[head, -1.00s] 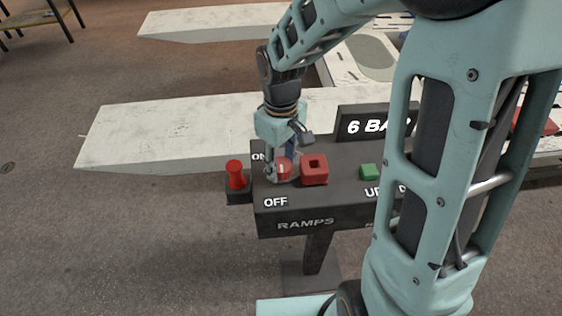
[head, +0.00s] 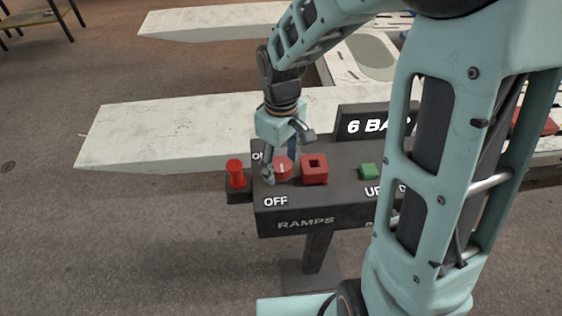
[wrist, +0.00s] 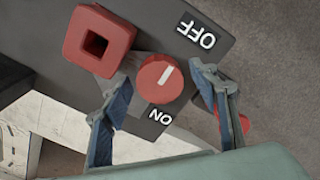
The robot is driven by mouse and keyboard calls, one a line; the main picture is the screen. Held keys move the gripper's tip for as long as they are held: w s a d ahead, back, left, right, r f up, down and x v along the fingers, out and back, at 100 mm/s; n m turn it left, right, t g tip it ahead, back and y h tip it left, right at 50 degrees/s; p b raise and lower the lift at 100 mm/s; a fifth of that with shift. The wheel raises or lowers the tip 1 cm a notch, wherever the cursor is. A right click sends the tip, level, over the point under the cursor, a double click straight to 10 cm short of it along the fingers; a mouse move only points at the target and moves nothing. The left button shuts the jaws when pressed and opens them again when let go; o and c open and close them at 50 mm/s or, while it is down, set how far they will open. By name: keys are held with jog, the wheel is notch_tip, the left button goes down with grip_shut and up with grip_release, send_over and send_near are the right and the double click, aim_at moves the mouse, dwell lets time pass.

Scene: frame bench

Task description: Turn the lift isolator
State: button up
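The lift isolator is a round red knob (head: 284,168) with a white line, on the dark control box between the ON and OFF labels. In the wrist view the knob (wrist: 154,84) has its line slanting towards the OFF label (wrist: 196,36). My gripper (head: 279,163) is over the knob, pointing down. Its fingers are spread wide, one on each side of the knob, and in the wrist view gaps show between the knob and both fingers (wrist: 158,88). The far finger is partly hidden in the head view.
A square red socket-like block (head: 315,170) sits close right of the knob. A red plunger (head: 236,174) stands at the box's left side. A green button (head: 369,171) and a "6 BAR" display (head: 368,126) are farther right. White ramps (head: 170,135) lie behind.

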jog(key=shift+r, duration=0.1)
notch_tip(320, 180, up, 12)
dwell(0.5)
